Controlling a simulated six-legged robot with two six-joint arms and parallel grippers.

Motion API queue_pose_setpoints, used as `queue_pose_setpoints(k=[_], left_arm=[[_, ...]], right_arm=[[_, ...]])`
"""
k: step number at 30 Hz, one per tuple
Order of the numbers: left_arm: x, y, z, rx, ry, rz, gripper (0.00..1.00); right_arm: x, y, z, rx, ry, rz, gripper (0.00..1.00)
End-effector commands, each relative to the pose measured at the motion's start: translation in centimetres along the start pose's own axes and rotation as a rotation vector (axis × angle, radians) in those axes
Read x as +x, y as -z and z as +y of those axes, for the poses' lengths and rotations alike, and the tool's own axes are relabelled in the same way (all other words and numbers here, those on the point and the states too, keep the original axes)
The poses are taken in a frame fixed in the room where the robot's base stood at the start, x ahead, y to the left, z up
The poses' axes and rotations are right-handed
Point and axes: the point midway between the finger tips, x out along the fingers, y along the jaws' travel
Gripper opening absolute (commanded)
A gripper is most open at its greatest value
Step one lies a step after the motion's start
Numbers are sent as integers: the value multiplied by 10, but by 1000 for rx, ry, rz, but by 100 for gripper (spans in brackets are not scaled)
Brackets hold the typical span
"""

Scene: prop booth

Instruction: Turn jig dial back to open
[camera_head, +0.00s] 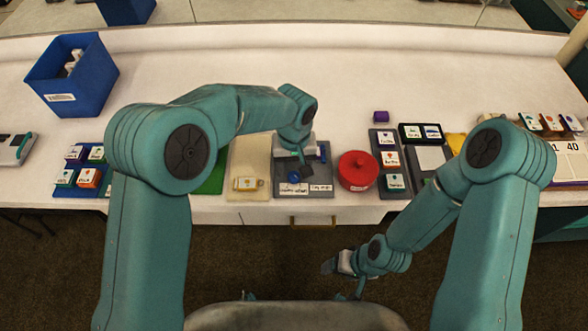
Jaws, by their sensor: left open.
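The grey jig (318,177) lies near the table's front edge, with two white labels along its front. A small round blue knob (294,177), likely the dial, sits on its left part; its setting is too small to read. My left gripper (303,168) is open over the jig, just behind and right of the blue knob. I cannot tell if it touches the knob. The arm hides the back of the jig. My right gripper (330,266) hangs in front of the table, away from the jig; its fingers are too small to judge.
A red round pot (357,170) stands close right of the jig. A cream board (248,158) with a tile lies left. Grey trays of labelled tiles (388,140) are further right. A blue bin (73,84) stands back left. The table's back middle is clear.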

Motion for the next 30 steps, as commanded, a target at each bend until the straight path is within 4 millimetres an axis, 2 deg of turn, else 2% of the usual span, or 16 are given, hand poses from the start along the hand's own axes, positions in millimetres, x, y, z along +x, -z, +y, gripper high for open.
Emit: queue_pose_setpoints(k=[3,6,17,22,30], left_arm=[[19,1,0,-2,0,-2,59],[28,2,0,-2,0,-1,59],[34,3,0,-1,-1,1,59],[34,3,0,-1,-1,1,4],[34,3,0,15,-1,1,3]], right_arm=[[-2,0,-1,0,0,0,69],[-3,0,-1,0,0,0,69],[-3,0,-1,0,0,0,69],[-3,0,-1,0,0,0,69],[-2,0,-1,0,0,0,69]])
